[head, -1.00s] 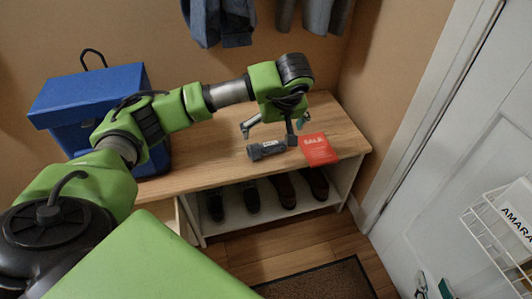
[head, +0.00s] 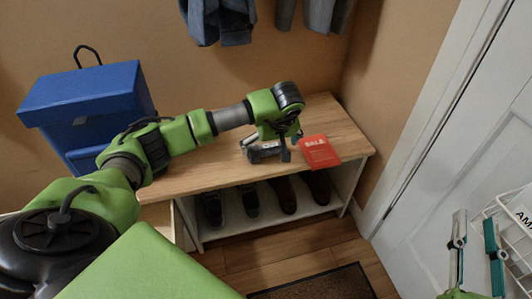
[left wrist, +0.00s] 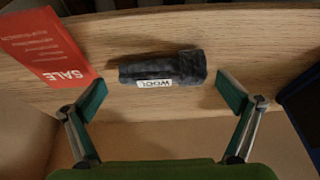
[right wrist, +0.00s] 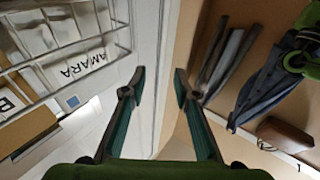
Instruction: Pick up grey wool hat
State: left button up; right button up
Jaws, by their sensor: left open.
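The grey wool hat (left wrist: 163,69) lies rolled up on the wooden bench top, with a white label on its near side, in the left wrist view. My left gripper (left wrist: 166,98) is open, with one finger on either side of the hat's span and the hat between and just beyond the tips. In the head view the hat (head: 264,152) is partly hidden under my left gripper (head: 265,146). My right gripper (right wrist: 157,80) is open and empty, away from the bench near the white door; it also shows at the head view's lower right (head: 474,222).
A red SALE card (head: 320,151) lies right of the hat on the bench (head: 210,173). A blue box (head: 88,97) stands at the bench's left. Shoes (head: 284,194) fill the shelf below. A white wire rack (head: 515,215) hangs on the door.

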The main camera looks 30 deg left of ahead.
aim_at(268, 148)
pick_arm(q)
jog(key=shift+a+f, duration=0.2)
jog(key=shift+f, duration=0.25)
jog(key=shift+a+f, duration=0.2)
jog(key=shift+f, duration=0.25)
jog(key=shift+a+f, duration=0.15)
jog(key=shift+f, duration=0.15)
jog(key=shift+w+a+f, duration=0.1)
jog(key=shift+w+f, duration=0.15)
jog(key=shift+w, duration=0.15)
jog(key=c, duration=0.8)
jog(key=shift+c, duration=0.6)
pick_arm(e)
jog(key=shift+t+y, duration=0.5)
jog(key=shift+t, duration=0.4)
jog(key=r, duration=0.1)
jog(key=a+r, duration=0.1)
jog(key=r, duration=0.2)
jog(key=shift+s+a+r, duration=0.1)
jog(key=shift+a, duration=0.2)
pick_arm(q)
jog(key=shift+r, duration=0.2)
